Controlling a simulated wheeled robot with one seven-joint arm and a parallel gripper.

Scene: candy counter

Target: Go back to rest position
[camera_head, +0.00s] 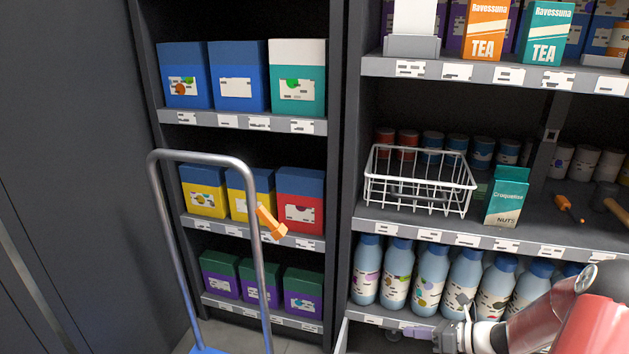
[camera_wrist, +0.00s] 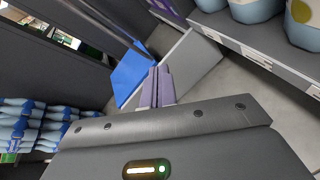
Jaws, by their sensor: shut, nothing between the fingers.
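My gripper (camera_head: 420,333) is at the lower right in the head view, in front of the bottom shelf with the blue bottles. In the wrist view its two purple-grey fingers (camera_wrist: 157,88) are together, with nothing between them. The fingers point past a blue platform (camera_wrist: 133,72) towards the floor. My arm comes in from the lower right corner of the head view.
A hand truck (camera_head: 252,200) with an orange clip stands left of centre before shelves of boxes. A white wire basket (camera_head: 420,190) and a teal nuts box (camera_head: 507,197) stand on the right middle shelf. Blue bottles (camera_head: 398,280) line the shelf below.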

